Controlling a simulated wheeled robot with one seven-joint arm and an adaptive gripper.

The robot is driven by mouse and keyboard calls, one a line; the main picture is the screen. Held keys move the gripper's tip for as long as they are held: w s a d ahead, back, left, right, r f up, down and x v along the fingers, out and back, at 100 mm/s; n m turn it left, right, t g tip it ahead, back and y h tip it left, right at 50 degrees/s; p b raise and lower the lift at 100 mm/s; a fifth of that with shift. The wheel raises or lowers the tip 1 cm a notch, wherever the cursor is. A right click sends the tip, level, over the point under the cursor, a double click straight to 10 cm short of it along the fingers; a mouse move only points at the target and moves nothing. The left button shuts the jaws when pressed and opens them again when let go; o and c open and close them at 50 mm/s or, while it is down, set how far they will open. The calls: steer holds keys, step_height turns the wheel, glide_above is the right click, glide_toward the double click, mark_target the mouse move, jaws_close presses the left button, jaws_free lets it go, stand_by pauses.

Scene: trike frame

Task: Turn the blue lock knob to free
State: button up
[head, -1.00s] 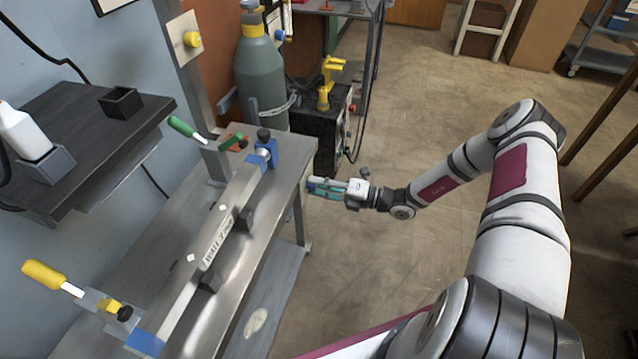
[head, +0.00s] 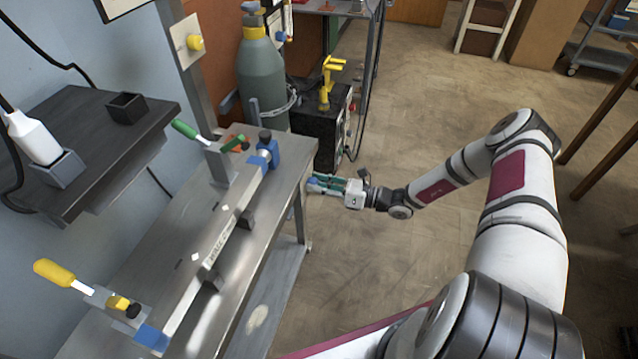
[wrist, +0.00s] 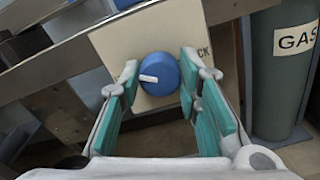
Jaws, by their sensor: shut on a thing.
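The blue lock knob (wrist: 160,73) is round with a white pointer mark and sits on a pale square plate (wrist: 115,45). In the wrist view the pointer lies nearly level, toward the left. Lettering ending in "CK" shows at the plate's right; the rest is hidden by a finger. My gripper (wrist: 159,72) is shut on the knob, one teal-padded finger on each side of it. In the head view my gripper (head: 318,181) is at the right end of the metal bench, below its top; the plate is hard to make out there.
The metal bench (head: 150,235) carries a clamped bar (head: 215,250) and toggle clamps. A gas cylinder (wrist: 284,70) stands close at the right in the wrist view. A black box (head: 312,138) stands behind the bench.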

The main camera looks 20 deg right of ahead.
steer(key=n+p, duration=0.1)
steer(key=n, duration=0.5)
steer(key=shift+f, duration=0.1)
stand_by(0.5)
steer(key=o, duration=1.1)
steer(key=shift+o, duration=0.2)
steer(key=v, duration=1.2)
